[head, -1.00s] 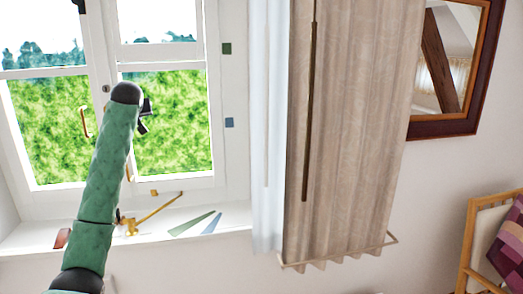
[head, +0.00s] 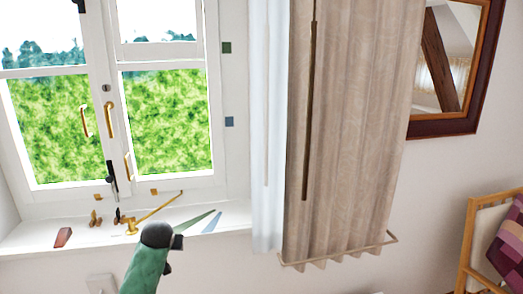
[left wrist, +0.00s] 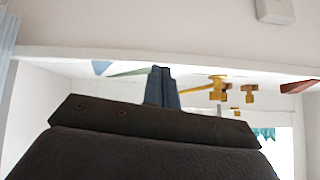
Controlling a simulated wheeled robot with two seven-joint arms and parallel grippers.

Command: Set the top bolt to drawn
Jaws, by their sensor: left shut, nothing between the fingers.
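A dark fitting (head: 79,6) on the window's middle frame, cut off by the top edge of the head view, looks like the top bolt; its state cannot be told. A black bolt (head: 112,180) sits low on the same middle frame. My left gripper (head: 177,243) is low, at the front of the sill, far below the dark top fitting. In the left wrist view its fingers (left wrist: 162,87) are together, with nothing between them. My right gripper is in neither view.
The white sill (head: 85,235) carries a brass stay (head: 155,212), a reddish wedge (head: 63,238) and a green wedge (head: 192,223). Brass handles (head: 110,119) are on the window frames. A beige curtain (head: 355,130) hangs right of the window.

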